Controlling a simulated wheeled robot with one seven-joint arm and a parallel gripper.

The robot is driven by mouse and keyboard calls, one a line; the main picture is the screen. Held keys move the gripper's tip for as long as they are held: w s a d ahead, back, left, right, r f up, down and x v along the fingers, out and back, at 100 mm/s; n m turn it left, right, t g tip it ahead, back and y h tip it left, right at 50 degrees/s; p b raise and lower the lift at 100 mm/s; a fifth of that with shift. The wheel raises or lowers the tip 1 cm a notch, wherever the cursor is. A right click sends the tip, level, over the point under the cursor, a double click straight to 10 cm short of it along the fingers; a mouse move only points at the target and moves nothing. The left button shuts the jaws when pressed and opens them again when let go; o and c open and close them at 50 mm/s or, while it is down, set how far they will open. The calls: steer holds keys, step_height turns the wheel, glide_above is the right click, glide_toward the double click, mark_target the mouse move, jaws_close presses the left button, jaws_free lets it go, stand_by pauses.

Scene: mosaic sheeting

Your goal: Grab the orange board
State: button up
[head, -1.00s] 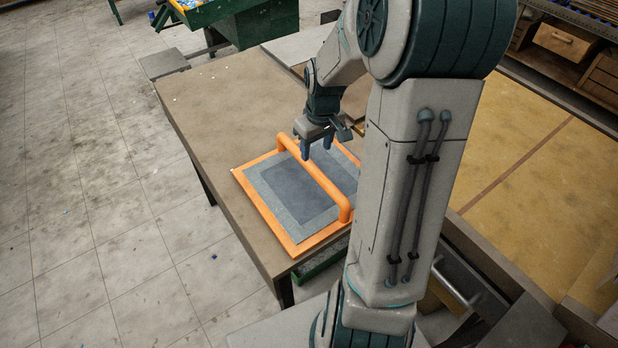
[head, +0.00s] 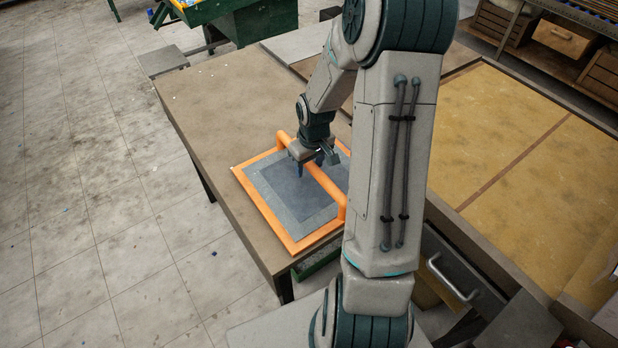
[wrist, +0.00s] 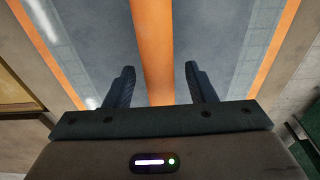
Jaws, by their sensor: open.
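The orange board (head: 240,172) lies flat on the brown table, with an orange frame, a grey patterned face and a raised orange handle bar (head: 323,179) across it. In the wrist view the handle bar (wrist: 155,50) runs between the two dark fingers. My gripper (head: 309,168) is over the board at the bar, with one finger on its near-left side. In the wrist view my gripper (wrist: 160,85) is open, with a gap on each side of the bar. My arm hides the board's right part in the head view.
The brown table (head: 215,115) has bare room beyond and left of the board. A yellow-topped surface (head: 520,150) with a drawer handle stands to the right. A green machine (head: 240,20) stands at the back. Tiled floor lies open on the left.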

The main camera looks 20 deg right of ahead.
jaws_close()
steer(key=shift+r, duration=0.15)
stand_by(1.2)
